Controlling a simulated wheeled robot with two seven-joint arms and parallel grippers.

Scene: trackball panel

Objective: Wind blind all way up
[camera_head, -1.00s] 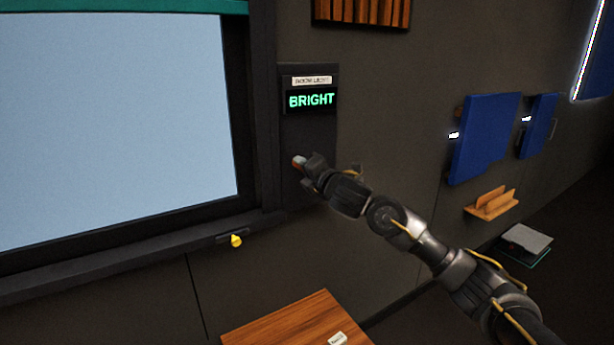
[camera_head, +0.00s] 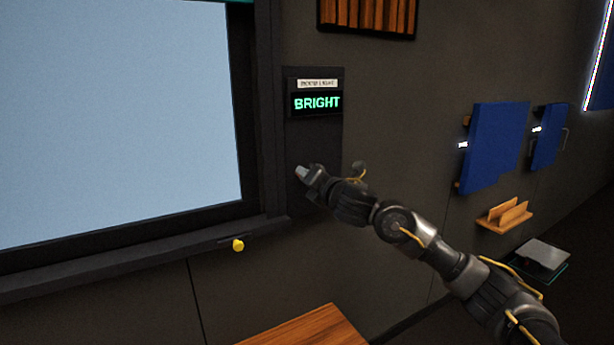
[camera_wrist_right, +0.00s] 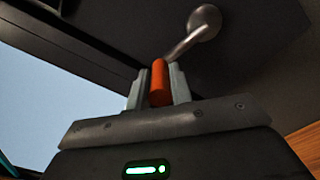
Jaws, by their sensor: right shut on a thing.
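The window (camera_head: 120,110) shows pale blue nearly to the top of the head view. Only a sliver of the green blind (camera_head: 240,1) shows at the top edge. The dark panel (camera_head: 314,140) right of the window has a display (camera_head: 317,103) reading "BRIGHT". My right gripper (camera_head: 302,173) is in front of the panel's lower part. In the right wrist view its fingers (camera_wrist_right: 158,88) are shut on the orange crank handle (camera_wrist_right: 159,80). A metal crank arm (camera_wrist_right: 190,38) runs from behind it to a round hub. My left gripper is not in view.
A yellow knob (camera_head: 238,245) sits below the window sill. A wooden surface (camera_head: 305,328) is at the bottom. Blue panels (camera_head: 496,145) and a wooden holder (camera_head: 505,215) are on the wall at right. A slatted wooden piece (camera_head: 368,16) is above.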

